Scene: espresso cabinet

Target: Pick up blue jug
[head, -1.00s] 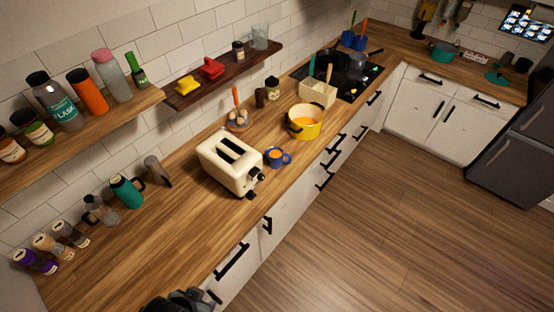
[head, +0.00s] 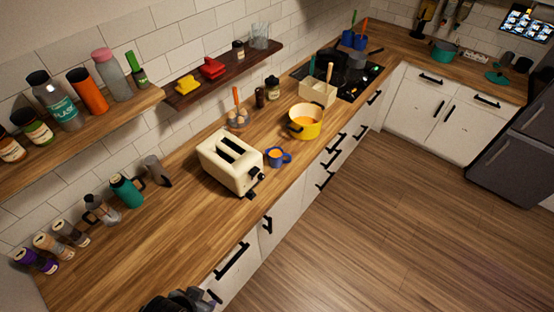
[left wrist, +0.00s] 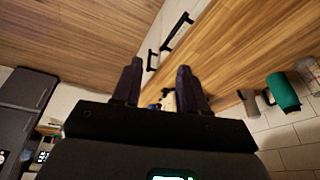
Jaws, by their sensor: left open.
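A small blue jug (head: 277,157) with a handle and orange contents stands on the wooden counter, beside the cream toaster (head: 228,163). My left gripper (head: 178,301) shows only partly at the bottom edge of the head view, well apart from the jug, near the counter's front edge. In the left wrist view its two dark fingers (left wrist: 159,84) are apart with nothing held between them. A small blue patch (left wrist: 154,106) shows low between the fingers; I cannot tell whether it is the jug. My right gripper is in neither view.
A yellow pot (head: 305,121) stands farther back on the counter. A green mug (head: 127,191) and a grey cup (head: 157,171) stand near the wall, left of the toaster. Shelves hang above. The counter's near stretch is clear.

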